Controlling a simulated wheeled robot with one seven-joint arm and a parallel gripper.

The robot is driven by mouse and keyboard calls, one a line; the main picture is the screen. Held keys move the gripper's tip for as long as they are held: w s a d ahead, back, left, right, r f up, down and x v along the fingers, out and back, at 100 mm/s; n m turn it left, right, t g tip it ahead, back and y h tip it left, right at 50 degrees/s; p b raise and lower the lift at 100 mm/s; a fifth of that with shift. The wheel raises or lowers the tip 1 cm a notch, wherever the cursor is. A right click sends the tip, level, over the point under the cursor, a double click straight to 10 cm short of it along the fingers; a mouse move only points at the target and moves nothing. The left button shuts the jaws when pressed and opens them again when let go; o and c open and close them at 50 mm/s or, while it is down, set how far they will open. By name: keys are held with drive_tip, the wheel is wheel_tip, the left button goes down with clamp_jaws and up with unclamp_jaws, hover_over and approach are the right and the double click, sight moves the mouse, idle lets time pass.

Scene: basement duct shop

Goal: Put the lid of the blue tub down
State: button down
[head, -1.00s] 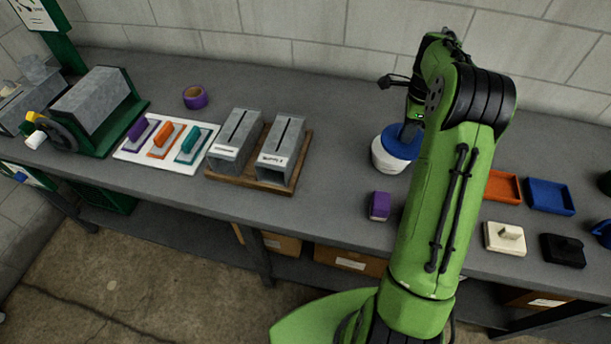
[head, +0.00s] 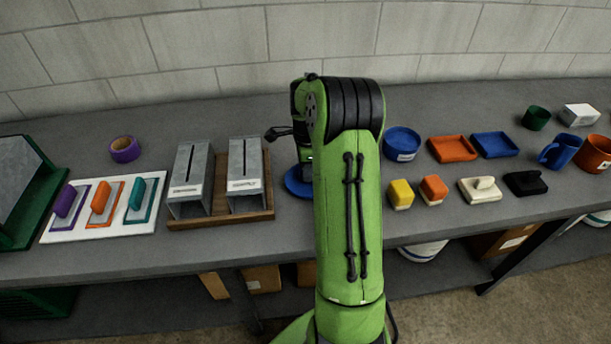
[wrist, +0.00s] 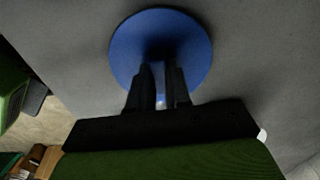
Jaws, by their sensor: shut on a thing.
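The blue lid (head: 297,184) is a flat round disc just left of my arm, low over or on the grey bench, partly hidden by the arm. In the wrist view my gripper (wrist: 160,100) is shut at the middle of the lid (wrist: 193,45), where its grip is in shadow. I cannot tell whether the lid touches the bench. The blue tub (head: 402,143), round with a white label, stands on the bench right of my arm.
A wooden stand (head: 220,217) with two metal boxes is close left of the lid. Right of the arm are yellow (head: 401,195) and orange (head: 433,190) blocks, an orange tray (head: 452,148) and a blue tray (head: 494,145). Bare bench (head: 245,112) lies behind the stand.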

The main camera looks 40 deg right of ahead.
drive_tip(key=shift+f, duration=0.5)
drive_tip(key=shift+f, duration=0.2)
drive_tip(key=c, duration=1.1)
unclamp_jaws()
